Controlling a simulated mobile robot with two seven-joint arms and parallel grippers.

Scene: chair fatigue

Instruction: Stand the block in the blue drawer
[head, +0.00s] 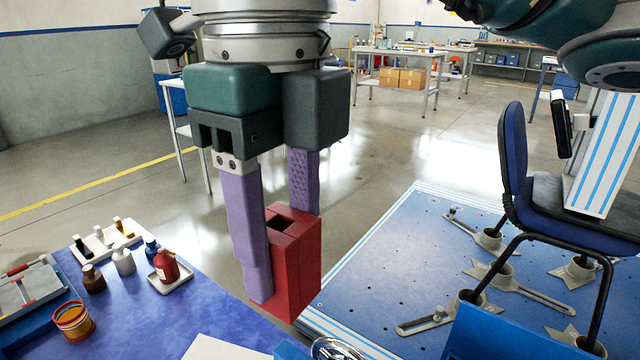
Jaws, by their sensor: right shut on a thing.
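My right gripper (275,220) hangs down in the middle of the head view, with two purple fingers. It is shut on a red block (298,265), one finger on each side. The block is tall and roughly upright, with a square opening in its top. It is held near the right edge of the blue table; whether its bottom touches anything is not clear. A blue panel (510,335) at the bottom right may be part of the blue drawer, but the frame cuts it off and I cannot tell. My left gripper is not in view.
The blue table (150,325) carries a red bottle (165,266), other small bottles, an amber jar (74,321) and a white sheet (220,348). A shiny round thing (338,350) sits at the bottom edge. A blue chair (515,160) stands on a perforated platform (400,260) at right.

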